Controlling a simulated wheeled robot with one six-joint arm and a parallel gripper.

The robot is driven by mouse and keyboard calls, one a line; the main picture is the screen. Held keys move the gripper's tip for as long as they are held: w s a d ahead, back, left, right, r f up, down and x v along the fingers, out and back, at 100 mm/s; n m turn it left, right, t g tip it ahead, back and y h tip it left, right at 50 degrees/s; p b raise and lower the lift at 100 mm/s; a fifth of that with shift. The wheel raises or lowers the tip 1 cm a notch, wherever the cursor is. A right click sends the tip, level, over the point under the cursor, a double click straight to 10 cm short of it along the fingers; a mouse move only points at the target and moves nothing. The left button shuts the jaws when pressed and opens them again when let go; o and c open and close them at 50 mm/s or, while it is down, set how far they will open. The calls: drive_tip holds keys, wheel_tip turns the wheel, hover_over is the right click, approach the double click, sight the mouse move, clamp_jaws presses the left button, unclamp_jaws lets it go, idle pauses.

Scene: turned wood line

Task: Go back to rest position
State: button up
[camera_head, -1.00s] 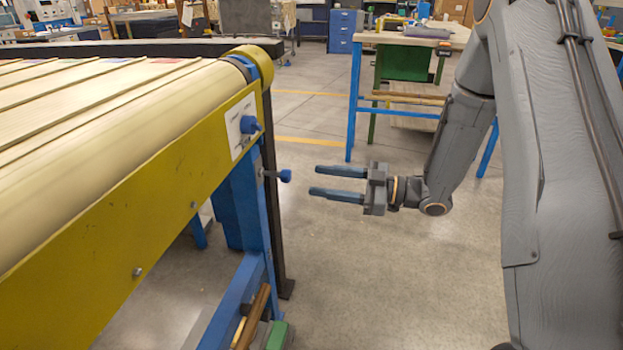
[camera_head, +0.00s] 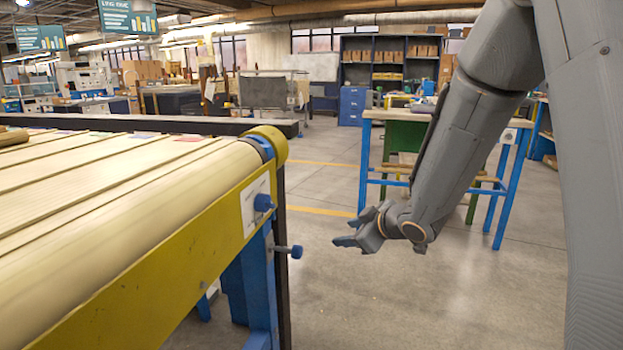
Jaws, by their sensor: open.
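My gripper (camera_head: 346,240) hangs over the open floor, to the right of the conveyor's yellow end.
The slatted conveyor (camera_head: 110,185) with a yellow side rail fills the left. A workbench (camera_head: 455,120) with blue legs stands behind my arm. A blue drawer cabinet (camera_head: 352,105) and shelves are farther back. The concrete floor (camera_head: 400,310) between is clear.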

drive_tip(key=s+r+m+g+h, duration=0.25)
drive_tip(key=s+m+g, duration=0.2)
drive_tip(key=s, duration=1.25)
drive_tip(key=s+r+m+g+h, duration=0.1)
drive_tip(key=s+m+g+h, duration=0.3)
drive_tip(key=s, duration=1.3)
drive_tip(key=s+d+r+m+g+p, duration=0.1)
drive_tip(key=d+r+m+p, duration=0.2)
drive_tip(key=d+r+p, duration=0.6)
drive_tip(key=shift+d+r+y+p, duration=0.3)
drive_tip(key=shift+r+p, duration=0.3)
drive_tip(key=shift+p, duration=3.8)
drive_tip(key=shift+a, duration=0.1)
drive_tip(key=c, duration=0.4)
drive_tip(key=shift+a, duration=0.1)
